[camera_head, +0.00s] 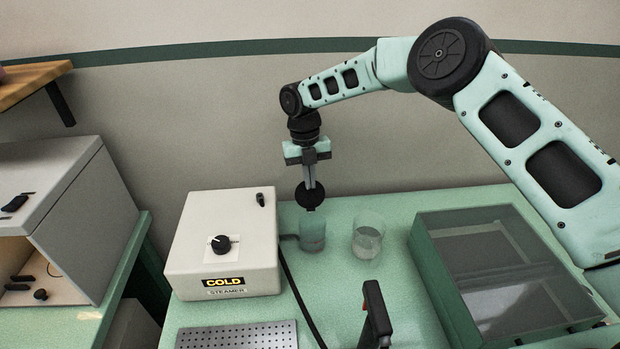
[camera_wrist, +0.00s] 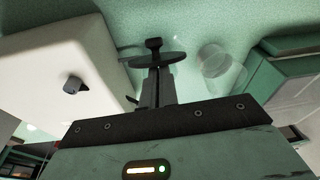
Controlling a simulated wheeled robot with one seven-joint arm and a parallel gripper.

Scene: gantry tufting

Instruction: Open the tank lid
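The tank (camera_head: 312,234) is a clear glass cylinder on the green table, beside the right wall of the steamer. Its black round lid (camera_head: 310,194) stands steeply tilted above the tank's rim. A small black knob is on the lid's face. In the wrist view the lid (camera_wrist: 172,60) shows nearly edge-on, its knob on the far side from my fingers. My gripper (camera_head: 309,183) points down from above, its narrow fingers close together, with the tips at the lid's upper edge. I cannot tell whether the lid's edge is between them. The fingers are clear of the knob.
The white steamer box (camera_head: 220,240), labelled COLD, stands left of the tank. A glass jar (camera_head: 368,236) stands close to the tank's right. A clear-covered green case (camera_head: 440,285) is further right. A black-handled object (camera_head: 376,312) and perforated plate (camera_head: 240,338) are in front.

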